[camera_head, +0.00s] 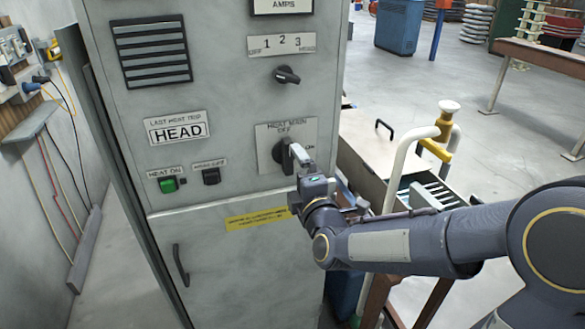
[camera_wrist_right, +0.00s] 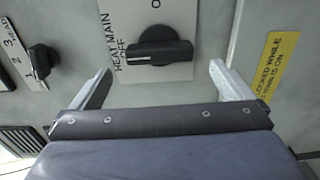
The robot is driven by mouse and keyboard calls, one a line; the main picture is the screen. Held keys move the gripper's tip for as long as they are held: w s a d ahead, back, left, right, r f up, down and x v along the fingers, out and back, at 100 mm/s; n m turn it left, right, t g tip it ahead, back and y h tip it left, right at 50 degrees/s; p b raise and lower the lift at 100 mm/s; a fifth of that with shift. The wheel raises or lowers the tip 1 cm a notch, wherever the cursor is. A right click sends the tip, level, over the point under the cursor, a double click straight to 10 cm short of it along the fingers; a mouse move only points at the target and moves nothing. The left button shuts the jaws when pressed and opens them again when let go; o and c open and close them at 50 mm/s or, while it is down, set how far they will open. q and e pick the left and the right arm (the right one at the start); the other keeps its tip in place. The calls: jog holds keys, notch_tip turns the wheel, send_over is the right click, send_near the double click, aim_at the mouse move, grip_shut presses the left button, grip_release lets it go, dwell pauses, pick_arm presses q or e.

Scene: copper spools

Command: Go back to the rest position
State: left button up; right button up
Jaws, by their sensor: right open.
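My right gripper (camera_head: 300,158) is raised in front of a grey cabinet, close to the black HEAT MAIN knob (camera_head: 283,156). In the right wrist view its two light fingers (camera_wrist_right: 163,88) stand wide apart with nothing between them. The knob (camera_wrist_right: 160,46) shows just beyond the fingertips, apart from both fingers. Its bar lies across the wrist picture, towards the OFF mark; in the head view the gripper hides part of it. My left gripper is not in view.
The cabinet (camera_head: 210,100) has a three-position knob (camera_head: 287,75), a green HEAT ON button (camera_head: 168,185), a black switch (camera_head: 211,176) and a door handle (camera_head: 180,265). Open floor (camera_head: 405,85) lies behind.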

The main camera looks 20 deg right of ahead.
jog(key=shift+s, duration=0.85)
jog(key=s+d+f+m+g+y, duration=0.1)
jog(key=s+f+m+g, duration=0.2)
jog(key=s+m, duration=0.3)
jog(key=s+d+f+m+g+y, duration=0.1)
jog(key=s+f+m+g, duration=0.3)
jog(key=s+m, duration=0.3)
jog(key=s+d+f+m+g+y, duration=0.1)
jog(key=s+f+m+g, duration=0.2)
jog(key=s, duration=1.2)
jog(key=m+g, duration=0.2)
jog(key=m, duration=0.2)
jog(key=shift+d+f, duration=0.15)
jog(key=shift+f, duration=0.05)
